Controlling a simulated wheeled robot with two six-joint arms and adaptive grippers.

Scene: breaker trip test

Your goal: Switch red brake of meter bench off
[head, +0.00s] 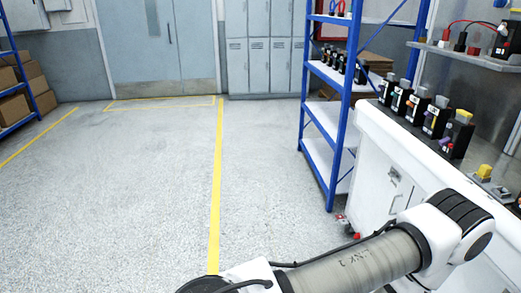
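A white bench (385,145) stands at the right with a row of several small black devices on its top. The devices have differently coloured small parts; one black device (436,118) stands near the middle of the row. I cannot make out which, if any, is the red brake. A yellow-topped switch piece (484,172) sits nearer to me at the right edge. One of my arms crosses the bottom right, in front of the bench. Neither gripper is in view.
A blue shelf rack (352,95) stands just beyond the bench, holding black devices and boxes. An upper shelf (470,55) carries a device with red leads. Grey lockers (262,65) and a double door (160,45) are at the back.

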